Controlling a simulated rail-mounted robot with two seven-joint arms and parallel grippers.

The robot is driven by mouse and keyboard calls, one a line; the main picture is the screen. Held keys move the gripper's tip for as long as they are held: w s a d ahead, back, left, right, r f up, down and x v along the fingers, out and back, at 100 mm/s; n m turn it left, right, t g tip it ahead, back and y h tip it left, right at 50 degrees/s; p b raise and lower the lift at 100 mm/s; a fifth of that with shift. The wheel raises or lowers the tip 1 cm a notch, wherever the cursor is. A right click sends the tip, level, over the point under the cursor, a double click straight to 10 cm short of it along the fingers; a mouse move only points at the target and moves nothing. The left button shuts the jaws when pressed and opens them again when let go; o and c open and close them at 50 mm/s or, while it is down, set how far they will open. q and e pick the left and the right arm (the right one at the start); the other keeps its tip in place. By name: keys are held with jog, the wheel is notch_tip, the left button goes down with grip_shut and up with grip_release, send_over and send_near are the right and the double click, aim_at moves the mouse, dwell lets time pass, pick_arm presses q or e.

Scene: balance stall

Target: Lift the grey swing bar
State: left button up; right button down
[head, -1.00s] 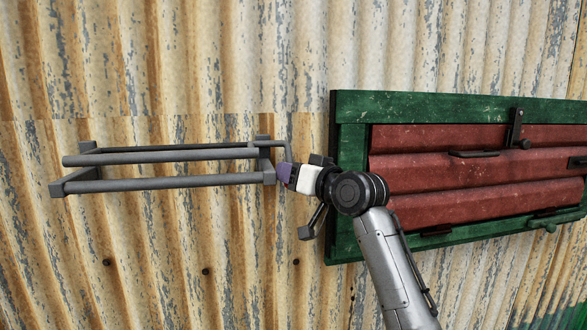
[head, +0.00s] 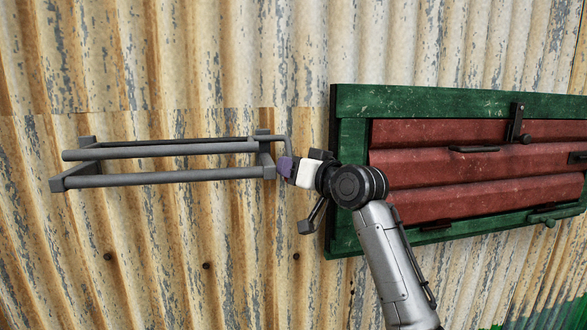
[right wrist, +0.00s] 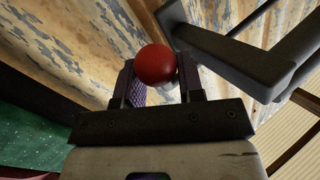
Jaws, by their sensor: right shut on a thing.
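A grey frame of long parallel bars (head: 165,180) juts from the wall at the left in the head view, its end posts joining the bars. A thin bent grey rod (head: 288,143) runs from its right end down behind my right gripper (head: 284,167). I cannot tell which part is the swing bar. In the right wrist view a red ball (right wrist: 155,65) sits between the two dark fingers of my right gripper (right wrist: 157,82), which is shut on it. Grey bars (right wrist: 225,55) pass close at the right there. What the ball is fixed to is hidden. My left gripper is not in view.
A green frame (head: 350,170) with red corrugated panels (head: 470,180) and black latches is fixed on the wall, close to the right of my right wrist. The corrugated wall (head: 150,270) lies close behind the grey frame.

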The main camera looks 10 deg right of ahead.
jog(key=shift+s+d+r+m+g+h, duration=0.1)
jog(key=shift+s+r+m+g+h, duration=0.6)
jog(key=shift+g, duration=0.4)
jog(key=shift+s+r+m+g+h, duration=0.2)
jog(key=shift+s+r+m+g, duration=0.1)
jog(key=shift+r+g, duration=0.3)
jog(key=shift+s+r+m+g+h, duration=0.2)
jog(key=shift+s+r+g, duration=0.1)
jog(key=shift+r+g, duration=0.25)
jog(key=shift+r, duration=0.1)
jog(key=c, duration=1)
grip_release()
jog(key=shift+c, duration=0.2)
jog(key=shift+d, duration=0.1)
